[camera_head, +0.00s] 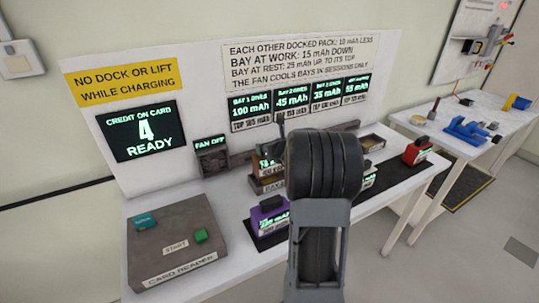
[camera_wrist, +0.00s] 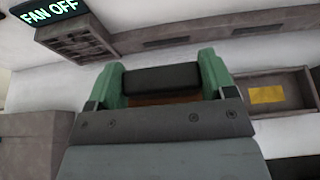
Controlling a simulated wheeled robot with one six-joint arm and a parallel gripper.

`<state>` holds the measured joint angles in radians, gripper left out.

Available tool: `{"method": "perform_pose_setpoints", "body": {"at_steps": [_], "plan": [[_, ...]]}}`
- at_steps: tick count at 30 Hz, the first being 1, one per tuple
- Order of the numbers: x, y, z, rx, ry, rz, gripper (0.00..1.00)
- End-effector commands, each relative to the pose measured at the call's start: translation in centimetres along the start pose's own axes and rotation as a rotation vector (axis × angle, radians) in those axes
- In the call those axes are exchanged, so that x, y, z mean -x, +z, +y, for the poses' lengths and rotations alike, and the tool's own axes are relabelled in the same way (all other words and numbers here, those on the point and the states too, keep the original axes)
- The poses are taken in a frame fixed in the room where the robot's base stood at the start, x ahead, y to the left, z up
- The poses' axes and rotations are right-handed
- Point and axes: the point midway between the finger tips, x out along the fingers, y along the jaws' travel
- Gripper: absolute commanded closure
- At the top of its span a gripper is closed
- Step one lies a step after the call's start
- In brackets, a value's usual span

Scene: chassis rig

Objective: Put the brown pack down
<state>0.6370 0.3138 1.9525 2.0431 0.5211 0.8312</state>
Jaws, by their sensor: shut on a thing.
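In the wrist view my gripper (camera_wrist: 160,76) has green fingers closed on the two ends of a dark handle. A strip of brown shows just under that handle, on the brown pack (camera_wrist: 165,98). The rest of the pack is hidden by the gripper body. In the head view my arm covers the gripper and most of what it holds. A brownish shape with a small lit display (camera_head: 265,165) shows left of the arm above a bay, but I cannot tell if it is the held pack.
A purple pack (camera_head: 270,216) stands on a dark strip at the bench front, a red pack (camera_head: 417,150) to the right. A card reader (camera_head: 176,240) fills the left end. An open bay with a yellow patch (camera_wrist: 267,95) looks empty. The fan (camera_head: 211,157) reads off.

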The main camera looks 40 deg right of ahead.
Motion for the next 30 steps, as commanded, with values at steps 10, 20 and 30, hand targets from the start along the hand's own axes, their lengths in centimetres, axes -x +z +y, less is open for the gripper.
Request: {"method": "perform_pose_setpoints", "body": {"at_steps": [10, 20, 30], "plan": [[-1.2, -2.8, 0.0, 0.000, 0.000, -0.002, 0.85], [-1.3, -3.0, 0.0, 0.000, 0.000, -0.002, 0.85], [-1.3, -3.1, 0.0, -0.001, 0.000, 0.001, 0.00]]}}
